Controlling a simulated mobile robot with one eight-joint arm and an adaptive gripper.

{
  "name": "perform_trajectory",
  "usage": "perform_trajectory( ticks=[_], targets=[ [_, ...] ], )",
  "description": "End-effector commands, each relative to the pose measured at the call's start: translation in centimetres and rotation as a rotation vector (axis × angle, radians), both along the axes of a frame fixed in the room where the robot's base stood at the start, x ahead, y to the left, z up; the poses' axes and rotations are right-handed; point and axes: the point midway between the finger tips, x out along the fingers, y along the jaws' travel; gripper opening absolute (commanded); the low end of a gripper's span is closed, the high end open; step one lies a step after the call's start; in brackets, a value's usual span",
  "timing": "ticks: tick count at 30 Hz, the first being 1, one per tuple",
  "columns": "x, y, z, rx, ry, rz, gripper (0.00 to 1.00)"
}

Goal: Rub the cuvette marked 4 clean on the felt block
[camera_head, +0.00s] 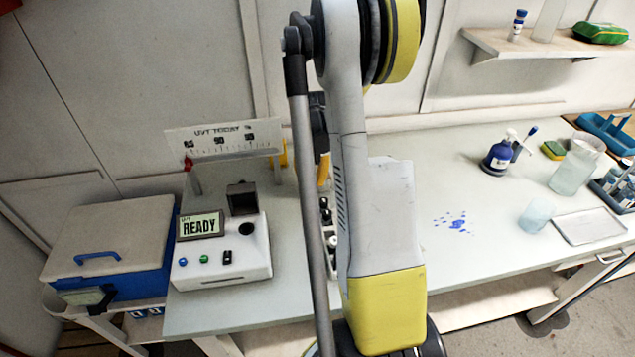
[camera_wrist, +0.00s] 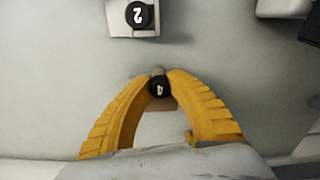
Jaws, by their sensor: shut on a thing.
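In the wrist view my gripper (camera_wrist: 160,82) has its yellow fingers closed around the cuvette marked 4 (camera_wrist: 158,88), whose black cap faces the camera. A pale rounded bit shows just beyond the cap. A small brown surface (camera_wrist: 166,105) shows between the fingers behind the cap; it may be the felt block, but I cannot tell whether the cuvette touches it. In the head view my arm hides most of the work area, and I cannot make out the cuvette in the jaws there.
A white holder (camera_wrist: 120,28) with a black cap marked 2 (camera_wrist: 138,14) stands beyond my gripper. The reactor reading READY (camera_head: 222,250) is left of my arm.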

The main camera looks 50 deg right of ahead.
Motion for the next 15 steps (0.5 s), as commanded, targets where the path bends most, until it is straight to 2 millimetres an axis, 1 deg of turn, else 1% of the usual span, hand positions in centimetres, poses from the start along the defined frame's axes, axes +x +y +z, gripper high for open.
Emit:
perform_trajectory(
  ticks=[3, 6, 15],
  targets=[
    [0.4, 0.5, 0.0, -0.001, -0.001, 0.0, 0.0],
    [0.5, 0.6, 0.0, 0.0, 0.0, 0.0, 0.0],
    [-0.4, -0.5, 0.0, 0.0, 0.0, -0.001, 0.0]
  ],
)
